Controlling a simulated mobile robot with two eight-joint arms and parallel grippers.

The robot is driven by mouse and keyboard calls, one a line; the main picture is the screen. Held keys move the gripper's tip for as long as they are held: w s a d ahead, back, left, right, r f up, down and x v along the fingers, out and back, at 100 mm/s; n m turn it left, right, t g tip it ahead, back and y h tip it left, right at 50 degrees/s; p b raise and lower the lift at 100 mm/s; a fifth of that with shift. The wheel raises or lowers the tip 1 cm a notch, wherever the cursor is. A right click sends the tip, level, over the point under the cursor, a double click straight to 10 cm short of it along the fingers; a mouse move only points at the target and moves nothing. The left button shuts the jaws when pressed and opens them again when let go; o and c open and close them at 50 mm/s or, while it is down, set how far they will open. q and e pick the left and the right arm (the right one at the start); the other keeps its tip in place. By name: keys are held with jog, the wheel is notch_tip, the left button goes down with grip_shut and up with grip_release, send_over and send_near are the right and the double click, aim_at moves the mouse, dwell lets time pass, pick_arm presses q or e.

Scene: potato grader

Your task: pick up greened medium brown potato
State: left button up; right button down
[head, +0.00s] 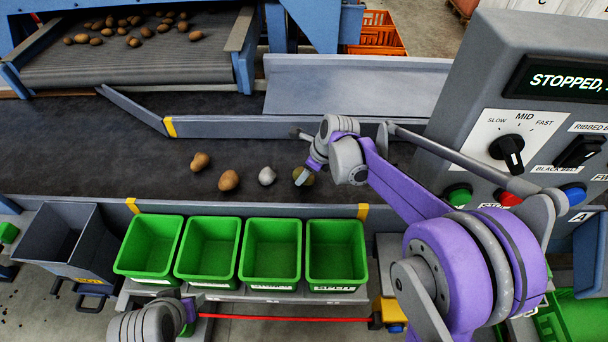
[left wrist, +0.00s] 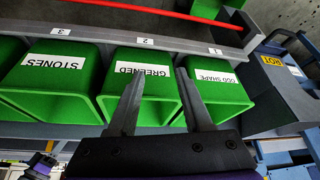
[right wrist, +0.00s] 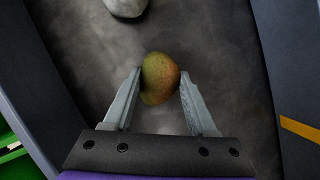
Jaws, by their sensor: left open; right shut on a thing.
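The greened medium brown potato (head: 308,178) is on the dark belt at the right end of a short row. In the right wrist view the potato (right wrist: 160,78) is brown with a green-yellow side. My right gripper (right wrist: 160,88) is shut on it, one finger on each side. In the head view my right gripper (head: 303,175) partly covers it. I cannot tell whether it touches the belt. My left gripper (left wrist: 158,82) is open and empty near the green bin labelled GREENED (left wrist: 157,111).
A pale grey stone (head: 267,176) and two brown potatoes (head: 228,180) (head: 200,161) lie left of the held potato. Several green bins (head: 150,270) line the front edge, beside a dark grey bin (head: 45,240). The control panel (head: 540,120) reads STOPPED.

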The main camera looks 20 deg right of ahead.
pick_arm(q)
jog(key=shift+w+r+p, duration=0.1)
jog(key=shift+r+p, duration=0.2)
jog(key=shift+r, duration=0.05)
pick_arm(e)
notch_tip(320, 180, up, 10)
dwell(1.1)
